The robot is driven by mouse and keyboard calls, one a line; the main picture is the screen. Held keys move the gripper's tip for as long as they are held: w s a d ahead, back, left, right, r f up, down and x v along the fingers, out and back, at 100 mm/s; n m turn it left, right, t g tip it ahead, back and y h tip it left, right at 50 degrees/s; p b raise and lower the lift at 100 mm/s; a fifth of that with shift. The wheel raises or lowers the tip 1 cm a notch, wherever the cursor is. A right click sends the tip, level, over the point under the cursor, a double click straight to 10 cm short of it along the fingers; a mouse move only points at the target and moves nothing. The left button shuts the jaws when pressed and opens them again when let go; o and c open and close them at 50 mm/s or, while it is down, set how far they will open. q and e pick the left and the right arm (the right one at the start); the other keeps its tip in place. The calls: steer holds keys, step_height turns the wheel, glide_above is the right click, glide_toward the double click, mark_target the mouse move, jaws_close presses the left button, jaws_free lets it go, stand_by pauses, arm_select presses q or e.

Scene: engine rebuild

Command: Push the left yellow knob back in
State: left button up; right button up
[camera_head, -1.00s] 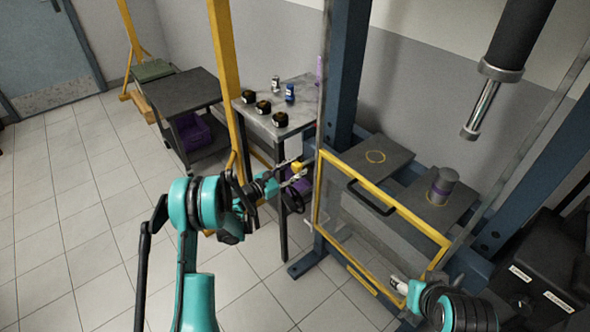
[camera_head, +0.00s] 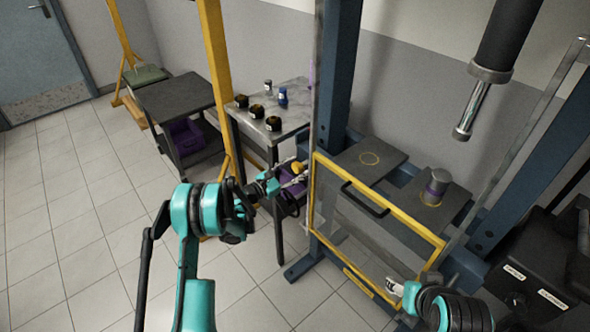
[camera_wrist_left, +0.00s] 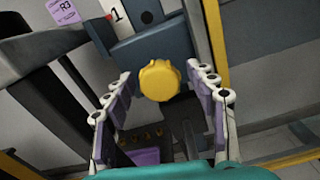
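The left yellow knob (camera_wrist_left: 160,80) sits on the face of a blue-grey block (camera_wrist_left: 150,42) in the left wrist view. It also shows small in the head view (camera_head: 298,166), near the left post of the press. My left gripper (camera_wrist_left: 162,95) is open, with one purple-padded finger on each side of the knob and visible gaps to it. I cannot tell the exact depth between fingertips and knob. In the head view my left gripper (camera_head: 283,180) is beside the press frame. My right gripper (camera_head: 394,287) is at the lower right by the yellow-framed guard; its fingers are too small to read.
A yellow-framed clear guard (camera_head: 372,200) with a black handle stands right of my left gripper. A grey cylinder (camera_head: 437,185) stands on a plate behind it. A small table (camera_head: 290,96) holds dark parts and cans. The floor at left is clear.

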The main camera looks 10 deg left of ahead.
arm_select(q)
steer(key=v, duration=1.2)
